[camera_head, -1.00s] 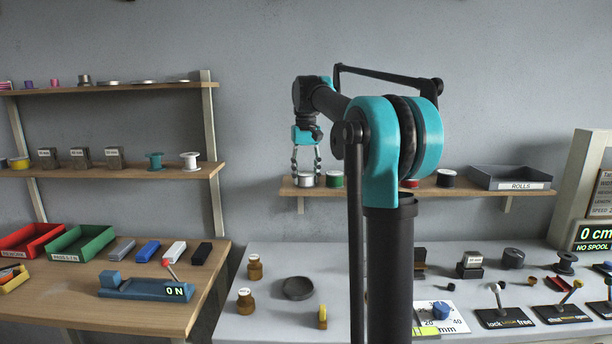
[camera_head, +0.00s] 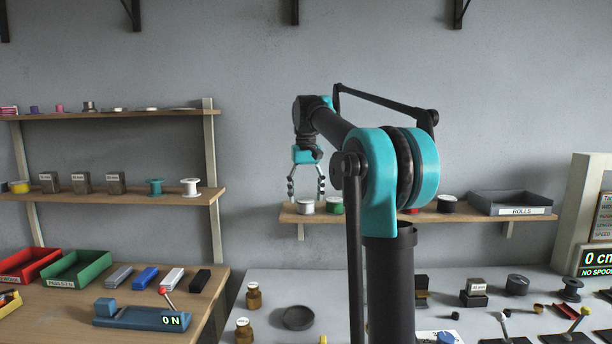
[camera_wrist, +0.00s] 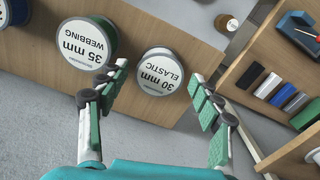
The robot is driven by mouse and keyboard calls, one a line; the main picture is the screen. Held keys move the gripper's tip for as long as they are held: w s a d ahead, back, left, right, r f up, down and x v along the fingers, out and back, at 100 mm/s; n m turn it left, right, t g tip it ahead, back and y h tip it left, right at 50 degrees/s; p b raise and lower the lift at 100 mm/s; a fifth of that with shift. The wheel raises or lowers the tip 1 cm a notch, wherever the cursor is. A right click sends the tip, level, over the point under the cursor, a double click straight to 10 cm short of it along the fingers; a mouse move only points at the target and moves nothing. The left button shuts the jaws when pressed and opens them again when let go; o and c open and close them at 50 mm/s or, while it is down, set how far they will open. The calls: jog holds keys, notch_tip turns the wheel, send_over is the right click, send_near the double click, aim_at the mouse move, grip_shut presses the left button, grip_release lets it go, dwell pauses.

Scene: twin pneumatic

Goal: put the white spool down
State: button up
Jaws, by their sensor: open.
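The white spool (camera_head: 306,207) stands upright on the small wall shelf (camera_head: 288,216), near its left end. In the wrist view its top face (camera_wrist: 160,74) is labelled 30 mm elastic. My gripper (camera_head: 306,197) is directly above it in the head view, fingers spread wide and pointing down. In the wrist view the fingertips (camera_wrist: 158,72) lie on either side of the spool with visible gaps. Nothing is held. The spool's lower side is hidden in the wrist view.
A green spool (camera_head: 335,206), labelled 35 mm webbing in the wrist view (camera_wrist: 85,42), stands close beside the white one. Red (camera_head: 410,210) and dark (camera_head: 447,204) spools and a rolls tray (camera_head: 510,203) sit further right. Another white spool (camera_head: 189,187) stands on the left rack.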

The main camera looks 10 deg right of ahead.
aim_at(306, 201)
notch_tip(306, 201, up, 10)
dwell(0.4)
jog(key=shift+f, duration=0.1)
